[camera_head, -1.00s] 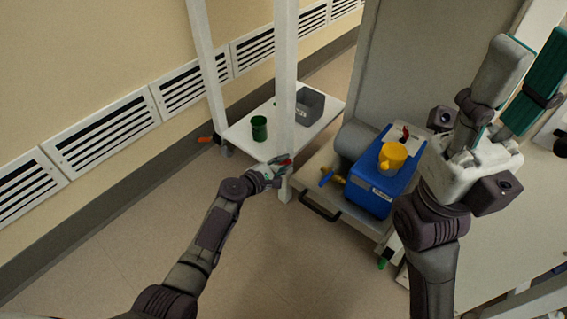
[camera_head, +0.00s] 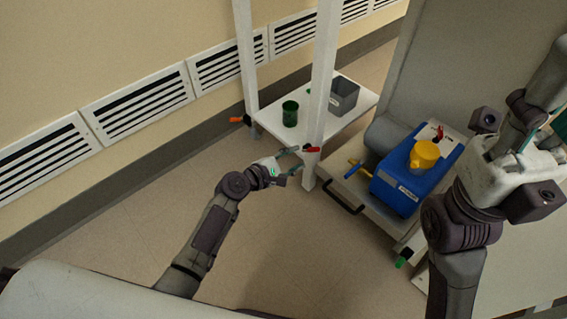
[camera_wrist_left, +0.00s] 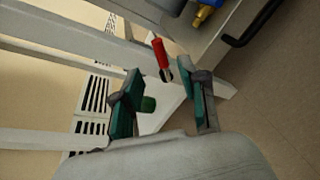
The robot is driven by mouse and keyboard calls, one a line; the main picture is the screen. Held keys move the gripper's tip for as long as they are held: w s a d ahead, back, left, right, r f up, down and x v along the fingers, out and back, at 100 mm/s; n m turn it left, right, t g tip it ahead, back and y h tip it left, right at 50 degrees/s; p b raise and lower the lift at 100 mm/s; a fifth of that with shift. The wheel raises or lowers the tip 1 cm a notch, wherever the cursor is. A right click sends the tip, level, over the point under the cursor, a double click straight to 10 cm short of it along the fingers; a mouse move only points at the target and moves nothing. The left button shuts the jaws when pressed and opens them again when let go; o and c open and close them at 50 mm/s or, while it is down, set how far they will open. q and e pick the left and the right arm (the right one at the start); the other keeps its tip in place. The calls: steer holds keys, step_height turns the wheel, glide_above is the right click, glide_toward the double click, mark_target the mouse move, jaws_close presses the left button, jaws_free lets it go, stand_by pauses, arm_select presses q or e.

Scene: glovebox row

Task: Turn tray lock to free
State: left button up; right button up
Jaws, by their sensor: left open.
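A small red lever (camera_head: 311,149) is on the front white post of the cart; I cannot tell for certain whether it is the tray lock. My left gripper (camera_head: 295,161) is open and empty just left of that post, its fingers pointing toward the lever. In the left wrist view the red lever (camera_wrist_left: 161,59) shows ahead, between the spread fingers of the left gripper (camera_wrist_left: 169,84) and apart from them. My right gripper (camera_head: 556,96) is raised at the right edge, partly cut off.
A green cup (camera_head: 290,114) and a grey bin (camera_head: 344,96) stand on the cart's white shelf (camera_head: 350,118). Right of it, a blue unit (camera_head: 405,187) carries a yellow jug (camera_head: 424,154) and has a blue-handled brass valve (camera_head: 359,170). Open floor lies in front.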

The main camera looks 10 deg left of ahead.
arm_select(q)
steer(key=shift+v, duration=2.25)
